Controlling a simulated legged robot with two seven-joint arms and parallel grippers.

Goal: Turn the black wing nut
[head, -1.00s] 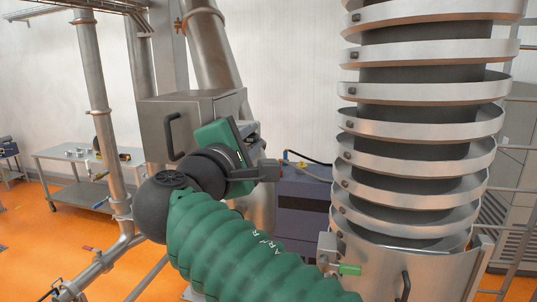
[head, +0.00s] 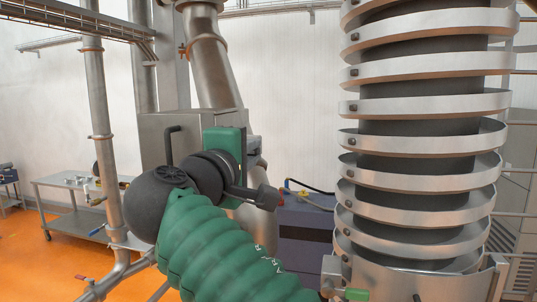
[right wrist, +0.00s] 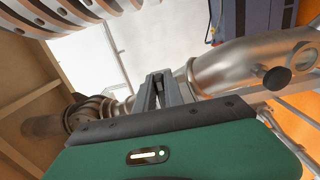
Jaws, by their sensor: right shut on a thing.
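My right gripper (right wrist: 160,78) shows in the right wrist view with its two grey fingers close together at the steel pipe joint. It is shut on a small dark part between the fingertips, which I take to be the black wing nut (right wrist: 157,80); the fingers hide most of it. My left gripper is not in view.
A steel pipe (right wrist: 235,66) with a dark round knob (right wrist: 274,78) runs close beside the fingers. A tall spiral chute (head: 425,130) stands at the right. A steel table (head: 75,185) is at the back left.

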